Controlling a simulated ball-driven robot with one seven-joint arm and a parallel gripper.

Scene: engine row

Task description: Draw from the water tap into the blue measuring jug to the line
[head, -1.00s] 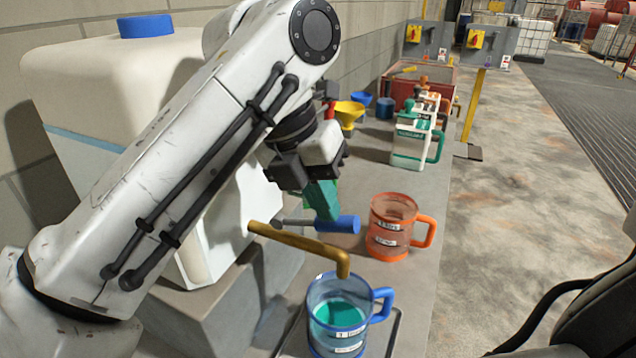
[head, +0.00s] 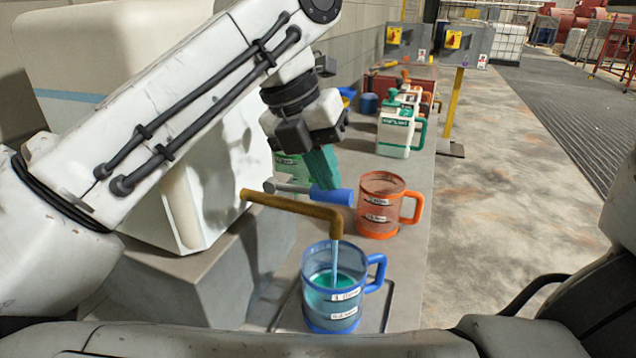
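The blue measuring jug (head: 331,310) stands upright under the brass spout (head: 300,207) of the water tap. A thin stream runs from the spout into the jug. Teal liquid (head: 328,281) lies inside, its surface near the upper white label (head: 346,294); the exact line is too small to read. The tap's blue lever (head: 332,196) sticks out to the right behind the spout. My gripper (head: 323,170) is just above and behind the lever, its teal fingers pointing down. Whether they touch the lever or are parted cannot be told.
An orange jug (head: 379,222) stands right behind the blue jug. White and green canisters (head: 397,135) stand farther back on the bench. A large white tank (head: 100,80) fills the left. The floor (head: 500,190) to the right is clear.

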